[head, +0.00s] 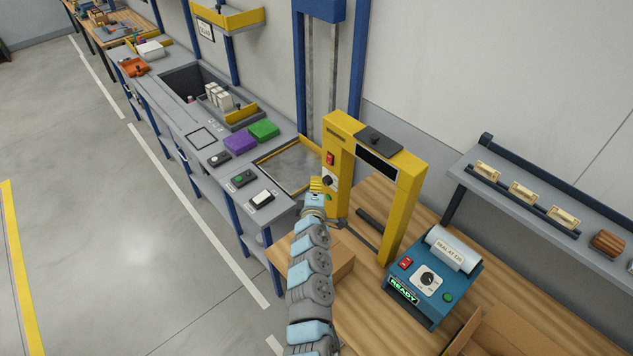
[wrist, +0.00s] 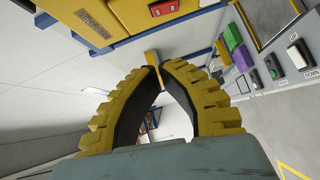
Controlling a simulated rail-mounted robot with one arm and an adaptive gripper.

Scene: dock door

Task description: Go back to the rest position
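My gripper (head: 316,184) is in the head view, with its yellow fingers up beside the left post of the yellow frame (head: 405,205). In the wrist view, the two ribbed fingers (wrist: 160,70) curve together and meet at their tips. Only background shows in the gap between their dark pads, so the gripper is empty. I cannot tell whether the fingertips touch the post.
A blue sealing machine (head: 430,290) reading READY sits on the wooden table (head: 365,320). A grey counter left holds a purple block (head: 240,143), a green block (head: 264,130) and switch boxes. A shelf (head: 575,200) hangs right. The floor (head: 130,250) is clear.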

